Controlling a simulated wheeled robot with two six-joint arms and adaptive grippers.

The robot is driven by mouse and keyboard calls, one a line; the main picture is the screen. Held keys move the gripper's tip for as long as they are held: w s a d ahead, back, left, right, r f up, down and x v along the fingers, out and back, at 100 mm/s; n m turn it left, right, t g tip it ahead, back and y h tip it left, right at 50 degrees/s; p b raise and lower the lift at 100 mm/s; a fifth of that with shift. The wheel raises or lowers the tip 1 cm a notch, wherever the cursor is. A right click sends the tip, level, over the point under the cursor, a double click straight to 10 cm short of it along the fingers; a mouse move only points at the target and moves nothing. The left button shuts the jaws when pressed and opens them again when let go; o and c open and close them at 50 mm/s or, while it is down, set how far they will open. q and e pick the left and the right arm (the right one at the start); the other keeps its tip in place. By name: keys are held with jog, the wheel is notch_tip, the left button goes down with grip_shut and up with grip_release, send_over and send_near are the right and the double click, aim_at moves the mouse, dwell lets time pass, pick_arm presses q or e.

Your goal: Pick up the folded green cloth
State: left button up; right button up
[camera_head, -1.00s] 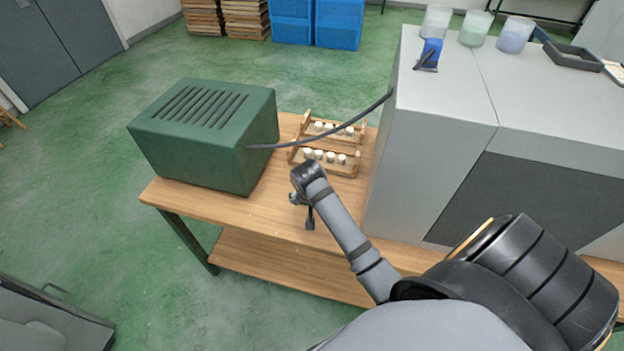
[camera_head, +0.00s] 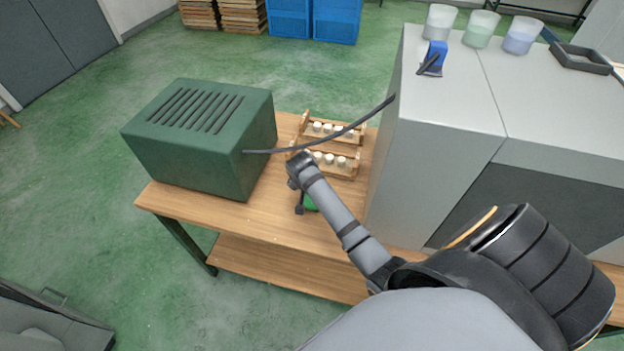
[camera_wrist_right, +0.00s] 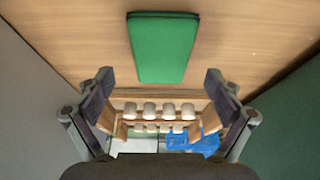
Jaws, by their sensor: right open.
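The folded green cloth (camera_wrist_right: 163,47) lies flat on the wooden bench top, a neat rectangle near the top centre of the right wrist view. In the head view only a small green part (camera_head: 310,203) shows beside my right arm; the rest is hidden. My right gripper (camera_wrist_right: 160,84) is open and empty, its two fingers spread to the left and right, with the cloth lying between and beyond their tips in the picture. In the head view the gripper (camera_head: 300,206) is over the bench, mostly hidden by its own wrist. My left gripper is not in view.
A wooden rack (camera_head: 345,170) with several white-topped items stands behind the wrist. A dark green vented box (camera_head: 190,150) is to the left and a grey cabinet (camera_head: 425,180) to the right. A black cable (camera_head: 345,133) spans between them above the rack.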

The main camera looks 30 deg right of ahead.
jog(key=shift+x, duration=1.25)
jog(key=shift+w+f, duration=0.1)
jog(key=shift+f, duration=0.3)
jog(key=shift+r, duration=0.1)
jog(key=c, duration=1.3)
notch_tip(320, 180, up, 4)
jog(key=p, duration=0.5)
pick_arm(q)
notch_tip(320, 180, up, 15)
jog(key=p, duration=0.9)
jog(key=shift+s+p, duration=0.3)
jog(key=shift+p, duration=0.05)
pick_arm(e)
jog(key=s+a+r, duration=0.7)
jog(key=s+r, duration=0.2)
jog(key=s, duration=0.3)
jog(key=shift+a, duration=0.2)
